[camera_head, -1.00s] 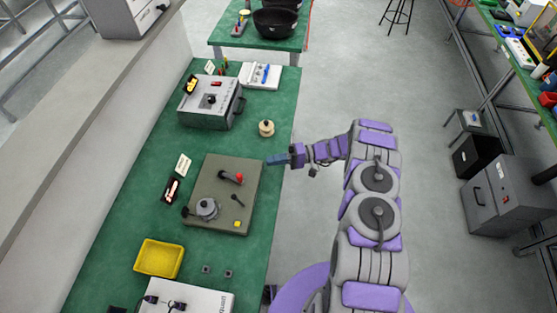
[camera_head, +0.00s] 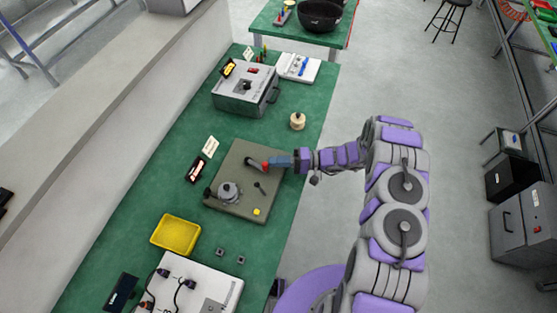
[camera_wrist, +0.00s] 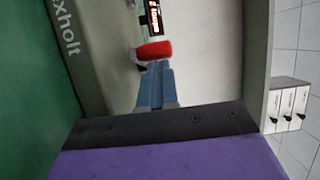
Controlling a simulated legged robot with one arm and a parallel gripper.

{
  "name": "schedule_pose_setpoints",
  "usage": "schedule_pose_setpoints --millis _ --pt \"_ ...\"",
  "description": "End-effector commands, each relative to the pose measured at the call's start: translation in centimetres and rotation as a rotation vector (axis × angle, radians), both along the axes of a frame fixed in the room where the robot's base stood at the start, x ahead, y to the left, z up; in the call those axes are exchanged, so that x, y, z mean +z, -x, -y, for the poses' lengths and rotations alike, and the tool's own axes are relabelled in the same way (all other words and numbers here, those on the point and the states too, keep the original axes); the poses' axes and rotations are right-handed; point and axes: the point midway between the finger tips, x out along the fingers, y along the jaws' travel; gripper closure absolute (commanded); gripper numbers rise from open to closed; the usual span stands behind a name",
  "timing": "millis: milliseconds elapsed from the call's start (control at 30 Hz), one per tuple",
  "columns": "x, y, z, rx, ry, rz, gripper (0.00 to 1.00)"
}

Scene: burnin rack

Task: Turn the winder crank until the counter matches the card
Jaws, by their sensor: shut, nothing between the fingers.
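The winder is a flat olive-grey board (camera_head: 231,178) on the green bench. Its dark crank arm (camera_head: 254,162) ends in a red knob (camera_head: 265,167). The knob also shows in the wrist view (camera_wrist: 154,51). My gripper (camera_head: 272,163) is shut and empty, its blue fingertips right at the knob; I cannot tell whether they touch it. In the wrist view the fingertips (camera_wrist: 155,68) lie just below the knob. A black counter (camera_head: 194,169) with lit digits lies left of the board, too small to read. A white card (camera_head: 210,147) stands behind it, unreadable.
A round grey part (camera_head: 228,191), a small lever (camera_head: 260,187) and a yellow button (camera_head: 257,211) are on the board. A yellow tray (camera_head: 175,235) is nearer. A metal box (camera_head: 245,92) and a cream spool (camera_head: 297,121) stand farther back.

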Motion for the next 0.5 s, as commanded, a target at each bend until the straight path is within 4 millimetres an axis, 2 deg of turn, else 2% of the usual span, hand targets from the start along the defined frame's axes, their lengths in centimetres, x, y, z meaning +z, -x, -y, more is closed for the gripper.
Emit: schedule_pose_setpoints --millis 500 --pt "0.08 0.52 -0.10 -0.052 -0.001 -0.001 1.00"
